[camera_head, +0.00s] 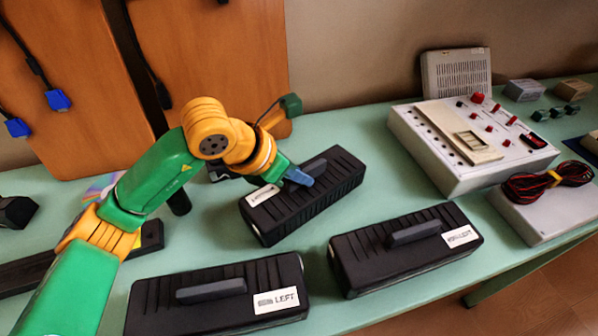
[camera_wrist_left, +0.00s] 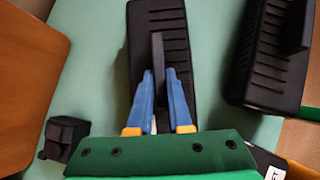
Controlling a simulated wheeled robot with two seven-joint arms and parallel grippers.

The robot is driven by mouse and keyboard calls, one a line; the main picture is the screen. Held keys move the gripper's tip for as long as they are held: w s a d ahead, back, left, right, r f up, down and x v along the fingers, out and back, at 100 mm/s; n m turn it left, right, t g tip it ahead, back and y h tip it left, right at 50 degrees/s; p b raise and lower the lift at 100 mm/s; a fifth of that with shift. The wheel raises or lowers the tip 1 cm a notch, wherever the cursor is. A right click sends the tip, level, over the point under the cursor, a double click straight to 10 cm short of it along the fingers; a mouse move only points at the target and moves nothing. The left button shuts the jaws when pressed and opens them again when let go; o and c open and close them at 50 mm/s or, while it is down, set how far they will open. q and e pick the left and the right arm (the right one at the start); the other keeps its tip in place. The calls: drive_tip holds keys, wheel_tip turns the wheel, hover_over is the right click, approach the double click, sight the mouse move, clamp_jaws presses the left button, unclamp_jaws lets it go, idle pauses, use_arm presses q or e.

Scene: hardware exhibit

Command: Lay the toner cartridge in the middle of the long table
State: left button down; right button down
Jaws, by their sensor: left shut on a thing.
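A black ribbed toner cartridge (camera_head: 310,212) with a raised handle and a white label is at the middle-left of the long green table (camera_head: 398,182). My left gripper (camera_head: 298,178) reaches it from above and is shut on its handle. In the left wrist view the blue fingers (camera_wrist_left: 158,100) lie on both sides of the thin upright handle (camera_wrist_left: 157,55). I cannot tell whether the cartridge touches the table. Two similar cartridges lie nearer the front edge, one at front left (camera_head: 220,300) and one at front centre (camera_head: 400,262). My right gripper does not show.
A cream control box (camera_head: 470,145) with red knobs and a grey box (camera_head: 540,212) with red-black cable stand to the right. A grey vented unit (camera_head: 456,75) is at the back. Wooden panels (camera_head: 215,55) with cables rise behind. Bare table shows between cartridge and control box.

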use_arm(q)
drive_tip(key=shift+f, duration=0.15)
drive_tip(key=c, duration=0.8)
unclamp_jaws()
drive_tip(key=shift+o, duration=0.2)
